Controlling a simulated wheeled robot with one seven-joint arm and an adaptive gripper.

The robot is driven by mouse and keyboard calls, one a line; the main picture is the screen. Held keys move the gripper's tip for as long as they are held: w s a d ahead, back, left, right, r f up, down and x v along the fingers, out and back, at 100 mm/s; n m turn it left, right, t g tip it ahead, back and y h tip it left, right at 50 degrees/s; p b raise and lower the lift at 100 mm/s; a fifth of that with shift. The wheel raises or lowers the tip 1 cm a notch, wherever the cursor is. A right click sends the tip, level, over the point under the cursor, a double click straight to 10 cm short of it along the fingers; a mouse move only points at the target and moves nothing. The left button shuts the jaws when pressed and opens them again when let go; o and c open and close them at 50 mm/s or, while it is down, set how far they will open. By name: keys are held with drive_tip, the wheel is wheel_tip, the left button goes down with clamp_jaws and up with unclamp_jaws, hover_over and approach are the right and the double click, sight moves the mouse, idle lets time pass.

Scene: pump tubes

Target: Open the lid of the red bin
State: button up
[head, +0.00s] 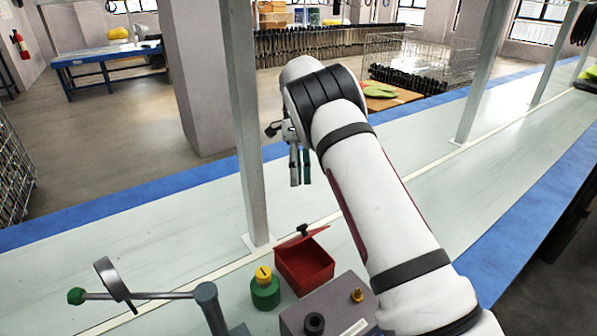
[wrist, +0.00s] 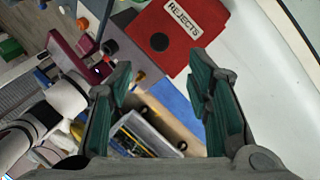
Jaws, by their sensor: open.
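The red bin (head: 305,268) stands on the bench below my gripper in the head view. A red flap with a black knob (head: 303,230) shows at its far side. A darker, hollow-looking area shows in front of this flap, but I cannot tell for sure how far the lid is raised. In the wrist view, a red face (wrist: 178,42) carries a white REJECTS label and a black knob (wrist: 159,41). My gripper (head: 301,182) hangs above and beyond the bin, apart from it. Its green-padded fingers are spread in the wrist view (wrist: 165,90), with nothing between them.
A green bottle with a yellow cap (head: 265,288) stands left of the bin. A grey box with knobs (head: 330,308) is in front of it. A lever stand (head: 207,300) is further left. A grey post (head: 247,130) rises close behind the bin.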

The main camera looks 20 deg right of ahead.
drive_tip(key=shift+w+d+r, duration=0.1)
drive_tip(key=shift+w+r, duration=0.15)
drive_tip(key=shift+r, duration=0.2)
